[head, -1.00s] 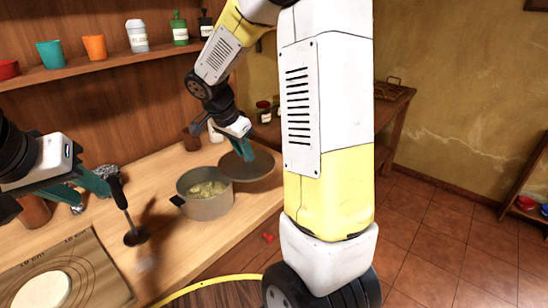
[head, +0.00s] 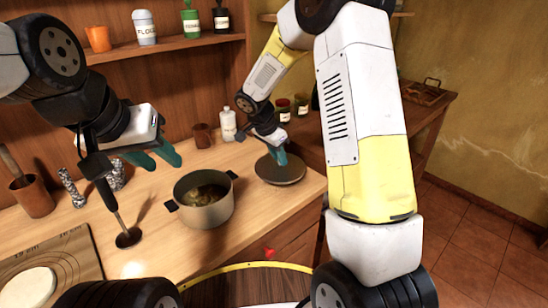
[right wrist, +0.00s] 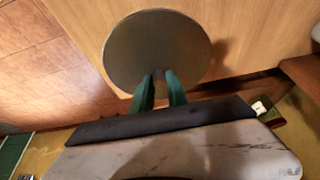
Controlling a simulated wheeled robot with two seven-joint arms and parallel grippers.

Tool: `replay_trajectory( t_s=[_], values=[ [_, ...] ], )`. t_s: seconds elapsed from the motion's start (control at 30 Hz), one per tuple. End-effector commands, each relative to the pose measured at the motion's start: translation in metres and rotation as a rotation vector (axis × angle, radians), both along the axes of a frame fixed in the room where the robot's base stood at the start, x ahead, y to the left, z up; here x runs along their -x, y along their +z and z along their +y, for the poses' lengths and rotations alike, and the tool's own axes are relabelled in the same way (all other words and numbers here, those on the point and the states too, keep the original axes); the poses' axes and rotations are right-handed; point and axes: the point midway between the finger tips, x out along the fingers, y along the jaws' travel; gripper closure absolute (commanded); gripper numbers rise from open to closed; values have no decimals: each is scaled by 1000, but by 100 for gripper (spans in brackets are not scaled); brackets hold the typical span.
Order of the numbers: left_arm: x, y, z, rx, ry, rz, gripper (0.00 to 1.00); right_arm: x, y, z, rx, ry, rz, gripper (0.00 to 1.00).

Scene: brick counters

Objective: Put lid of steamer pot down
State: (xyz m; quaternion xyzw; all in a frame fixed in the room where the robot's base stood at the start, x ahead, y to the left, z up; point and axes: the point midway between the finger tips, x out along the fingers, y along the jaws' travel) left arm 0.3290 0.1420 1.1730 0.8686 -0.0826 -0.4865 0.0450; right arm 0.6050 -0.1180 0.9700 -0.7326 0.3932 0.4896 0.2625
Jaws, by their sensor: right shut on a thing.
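The steamer pot (head: 205,208) stands uncovered on the wooden counter, with food visible inside. Its round grey lid (head: 272,173) is level, right of and behind the pot, over the counter's right end. My right gripper (head: 281,158) is above the lid and shut on its top. I cannot tell whether the lid touches the counter. My left gripper (head: 160,156) is apart from the pot, to its upper left, with its fingers spread and empty.
A dark-handled utensil (head: 104,190) stands tilted beside my left gripper. A cutting board with dough (head: 75,250) lies at left. A white bottle (head: 228,125) and brown cup (head: 202,135) stand behind the pot. Bare counter surrounds the pot's front.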

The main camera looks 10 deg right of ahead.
Motion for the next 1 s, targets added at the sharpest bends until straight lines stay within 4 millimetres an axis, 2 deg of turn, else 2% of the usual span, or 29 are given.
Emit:
replay_trajectory(
  t_s=[0.3,0.67,0.7,0.8,1.0],
  values=[
    [0,0,0,0,0,0,64,1,-37,0,0,0,3,100],
    [0,0,0,0,0,0,64,1,-41,0,0,0,0,100],
    [0,0,0,0,0,0,64,1,-41,0,-1,-1,0,76],
    [0,0,0,0,0,0,64,0,-40,0,-1,-1,0,60],
    [0,0,0,0,0,0,64,0,-40,0,-1,-1,0,60]
  ],
)
